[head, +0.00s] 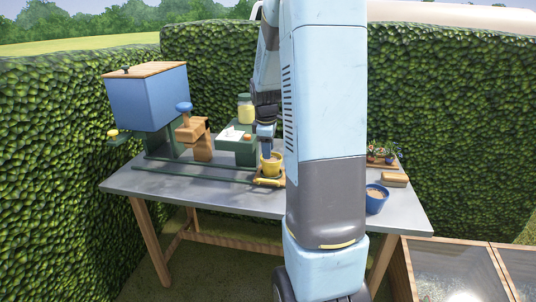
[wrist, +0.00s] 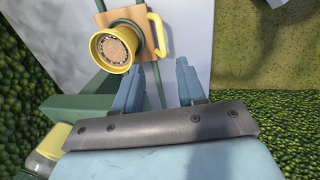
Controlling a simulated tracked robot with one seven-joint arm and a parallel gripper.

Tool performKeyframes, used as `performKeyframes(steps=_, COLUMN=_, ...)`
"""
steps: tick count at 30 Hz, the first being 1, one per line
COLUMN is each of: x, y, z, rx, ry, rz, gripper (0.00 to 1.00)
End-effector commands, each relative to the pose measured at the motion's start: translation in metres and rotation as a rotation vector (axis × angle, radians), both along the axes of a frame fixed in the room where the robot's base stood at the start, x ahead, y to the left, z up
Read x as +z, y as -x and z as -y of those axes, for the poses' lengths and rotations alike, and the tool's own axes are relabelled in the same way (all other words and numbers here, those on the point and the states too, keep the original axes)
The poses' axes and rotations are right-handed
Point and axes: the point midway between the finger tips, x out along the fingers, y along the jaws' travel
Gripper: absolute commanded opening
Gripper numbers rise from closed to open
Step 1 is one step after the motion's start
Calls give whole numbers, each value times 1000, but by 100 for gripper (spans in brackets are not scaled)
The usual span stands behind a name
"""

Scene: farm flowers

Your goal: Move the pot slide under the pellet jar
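The pot slide (head: 262,182) is a small wooden plate on the table, on the green rail, with a yellow pot (head: 271,165) of brown grainy fill on it. In the wrist view the slide (wrist: 142,18), its yellow handle (wrist: 158,36) and the pot (wrist: 117,47) lie just beyond my fingertips. My gripper (wrist: 160,68) is open with nothing between its fingers. In the head view my gripper (head: 266,132) is above the pot, partly hidden by my arm. A yellowish glass jar (head: 246,110), apparently the pellet jar, stands behind the green box, left of my gripper.
A blue hopper (head: 150,103) with a wooden lid stands at the table's left. A wooden block (head: 197,142) with a blue knob and a green box (head: 235,153) sit beside it. A blue pot (head: 376,198) and small flowers (head: 382,153) are at right. The table's front left is clear.

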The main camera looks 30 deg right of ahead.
Motion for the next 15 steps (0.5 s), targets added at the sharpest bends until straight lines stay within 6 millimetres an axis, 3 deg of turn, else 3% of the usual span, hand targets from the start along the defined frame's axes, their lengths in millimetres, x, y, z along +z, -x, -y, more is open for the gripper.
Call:
performKeyframes(steps=10, x=0, y=1, z=0, rx=1, ry=-4, rz=0, gripper=40)
performKeyframes(steps=15, x=-5, y=11, z=6, rx=8, ry=-64, rz=11, gripper=40)
